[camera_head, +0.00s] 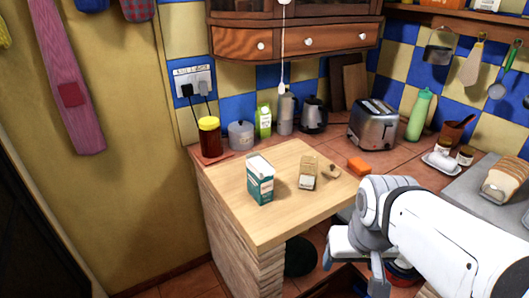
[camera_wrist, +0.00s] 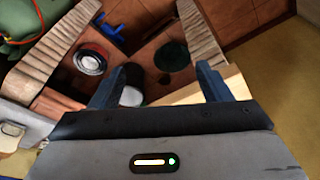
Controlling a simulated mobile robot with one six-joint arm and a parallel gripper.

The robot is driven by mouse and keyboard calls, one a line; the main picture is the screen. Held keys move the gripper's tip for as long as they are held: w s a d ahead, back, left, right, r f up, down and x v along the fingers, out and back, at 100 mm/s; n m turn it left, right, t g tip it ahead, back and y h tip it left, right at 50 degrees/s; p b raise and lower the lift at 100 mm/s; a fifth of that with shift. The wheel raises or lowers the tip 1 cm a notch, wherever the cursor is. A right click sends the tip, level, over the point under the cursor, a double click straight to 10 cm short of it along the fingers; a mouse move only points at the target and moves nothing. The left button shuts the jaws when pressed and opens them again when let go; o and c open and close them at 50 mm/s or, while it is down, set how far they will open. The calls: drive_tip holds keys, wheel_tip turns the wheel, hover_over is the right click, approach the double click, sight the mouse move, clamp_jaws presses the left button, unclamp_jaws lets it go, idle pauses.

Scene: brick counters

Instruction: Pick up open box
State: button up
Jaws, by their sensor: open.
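A teal and white box (camera_head: 260,182) stands upright on the light wooden counter top (camera_head: 238,213). Its top looks white and may be open; I cannot tell for sure. A smaller tan box (camera_head: 308,174) is on the same top, just to its right. My gripper shows in the wrist view (camera_wrist: 158,78), its two blue fingers wide apart with nothing held between them. In the head view my white arm comes in from the lower right, in front of the counter and apart from both boxes. Neither box is clearly seen in the wrist view.
A small brown piece (camera_head: 330,172) lies right of the tan box, and an orange block (camera_head: 359,166) lies beyond it. A brown jar (camera_head: 209,138), a toaster (camera_head: 375,124) and a green bottle (camera_head: 418,115) stand behind. The wooden top's front is clear.

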drive_tip(key=w+f+t+b, duration=0.3)
drive_tip(key=w+t, duration=0.1)
drive_tip(key=w, duration=0.7)
drive_tip(key=n+t+y+b, duration=0.5)
drive_tip(key=n+t+y, duration=0.1)
drive_tip(key=t+y, duration=0.25)
approach(268, 173)
drive_tip(key=shift+y, duration=0.35)
drive_tip(key=x, duration=0.4)
drive_tip(key=d+x, duration=0.1)
drive_tip(key=x, duration=0.1)
drive_tip(key=shift+w+a+f, duration=0.1)
drive_tip(key=shift+w+f, duration=0.2)
drive_tip(key=shift+w, duration=0.1)
drive_tip(key=shift+a+r+n+y, duration=0.1)
drive_tip(key=shift+a+n+y, duration=0.3)
drive_tip(key=shift+a, duration=0.05)
drive_tip(key=shift+w+a, duration=0.2)
drive_tip(key=shift+w, duration=0.1)
drive_tip(key=x, duration=0.6)
drive_tip(key=shift+w+a, duration=0.3)
drive_tip(key=shift+a, duration=0.05)
drive_tip(key=shift+c, duration=0.3)
